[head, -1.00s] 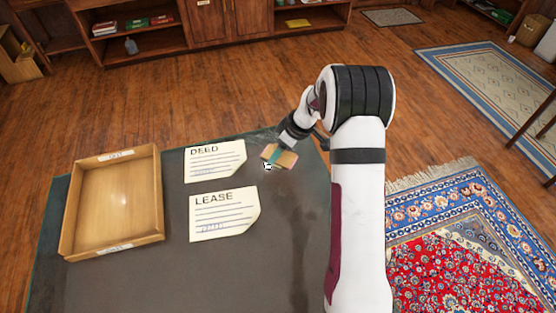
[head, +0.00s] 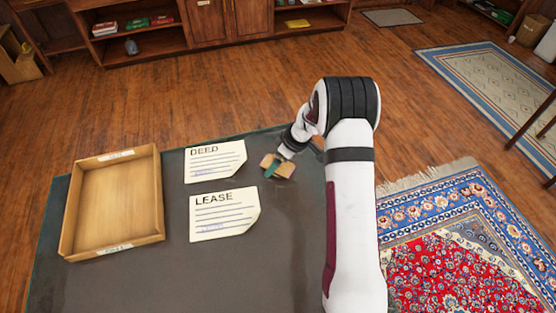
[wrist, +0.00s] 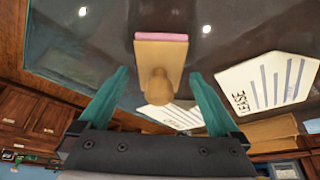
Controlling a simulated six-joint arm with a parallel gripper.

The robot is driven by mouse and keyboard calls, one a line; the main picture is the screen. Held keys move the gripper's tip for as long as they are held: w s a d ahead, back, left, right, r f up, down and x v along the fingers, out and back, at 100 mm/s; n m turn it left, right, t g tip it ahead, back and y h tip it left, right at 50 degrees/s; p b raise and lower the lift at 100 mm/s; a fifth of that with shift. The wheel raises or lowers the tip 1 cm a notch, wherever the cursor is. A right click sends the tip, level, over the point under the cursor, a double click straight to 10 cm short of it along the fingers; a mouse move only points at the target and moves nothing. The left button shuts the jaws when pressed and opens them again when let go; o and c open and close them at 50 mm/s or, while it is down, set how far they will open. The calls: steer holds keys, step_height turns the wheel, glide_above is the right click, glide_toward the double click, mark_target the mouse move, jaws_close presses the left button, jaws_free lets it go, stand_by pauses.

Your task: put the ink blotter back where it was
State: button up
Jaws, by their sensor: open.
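The ink blotter (head: 287,169) is a pale wooden block at the far right part of the dark desk top. In the wrist view the ink blotter (wrist: 160,55) shows its round knob and a pink strip along its far edge. My gripper (head: 276,165) is over it, partly hiding it in the head view. In the wrist view my gripper (wrist: 158,74) is open, with one teal finger on each side of the knob and visible gaps. I cannot tell how deep the knob sits between the fingers.
The DEED sheet (head: 215,161) and LEASE sheet (head: 223,214) lie left of the blotter on the desk (head: 180,270). An empty wooden tray (head: 160,195) stands at the desk's left. The desk is bare in front of the blotter.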

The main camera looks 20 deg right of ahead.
steer(key=v, duration=1.2)
steer(key=s+a+r+m+g, duration=0.1)
steer(key=s+a+r+m, duration=0.3)
steer(key=s+a+r, duration=0.4)
steer(key=s+a+m+g, duration=0.1)
steer(key=s+m, duration=0.4)
steer(key=s, duration=0.7)
steer(key=s+a+r+m+g+h, duration=0.1)
steer(key=s+a+m, duration=0.3)
steer(key=s, duration=0.9)
steer(key=shift+s+m+g, duration=0.15)
steer(key=shift+m+g, duration=0.15)
steer(key=shift+m, duration=0.1)
